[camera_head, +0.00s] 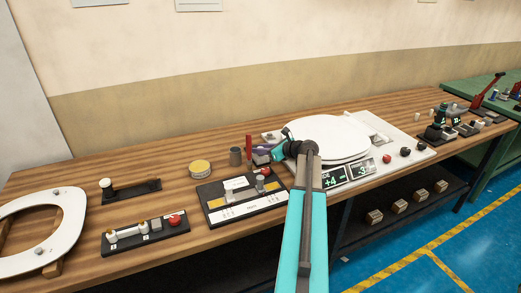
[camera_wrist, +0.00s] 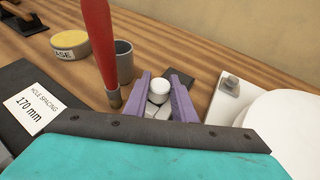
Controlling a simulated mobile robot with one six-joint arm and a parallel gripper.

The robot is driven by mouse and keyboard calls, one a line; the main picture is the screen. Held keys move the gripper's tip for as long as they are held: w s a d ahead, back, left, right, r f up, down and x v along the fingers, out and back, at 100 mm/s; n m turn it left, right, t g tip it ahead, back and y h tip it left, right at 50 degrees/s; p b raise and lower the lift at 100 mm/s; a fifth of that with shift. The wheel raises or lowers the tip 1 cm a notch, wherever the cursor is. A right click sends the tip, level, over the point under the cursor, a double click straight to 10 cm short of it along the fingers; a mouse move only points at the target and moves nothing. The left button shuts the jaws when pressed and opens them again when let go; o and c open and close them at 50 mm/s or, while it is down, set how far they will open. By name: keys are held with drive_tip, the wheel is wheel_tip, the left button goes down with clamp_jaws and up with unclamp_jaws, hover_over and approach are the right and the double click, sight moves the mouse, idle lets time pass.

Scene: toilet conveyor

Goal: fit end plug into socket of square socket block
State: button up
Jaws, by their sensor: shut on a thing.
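My gripper (camera_wrist: 160,97) shows two purple fingers in the wrist view, shut on a white, round-topped piece that looks like the end plug (camera_wrist: 160,86). Pale grey angular faces (camera_wrist: 152,109) show just below it between the fingers. I cannot tell whether they belong to the square socket block, nor whether the plug touches it. In the head view my gripper (camera_head: 262,156) is low over the bench, left of the white toilet lid; what it holds is too small to make out there.
Close by are a red-handled tool (camera_wrist: 98,38), a grey cup (camera_wrist: 124,61) and a yellow-topped grease tin (camera_wrist: 70,44). A black fixture (camera_head: 214,207) with a spacing card lies in front. The white lid (camera_head: 330,137) is close on the right. A black rack (camera_head: 122,246) lies left.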

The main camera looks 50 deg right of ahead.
drive_tip(key=shift+f, duration=0.1)
drive_tip(key=o, duration=1)
drive_tip(key=shift+s+r, duration=0.1)
drive_tip(key=shift+r, duration=0.1)
drive_tip(key=a+b+v, duration=0.1)
drive_tip(key=b+v, duration=0.1)
drive_tip(key=v, duration=0.9)
drive_tip(key=shift+s+d, duration=0.4)
drive_tip(key=shift+d, duration=0.1)
drive_tip(key=shift+r, duration=0.2)
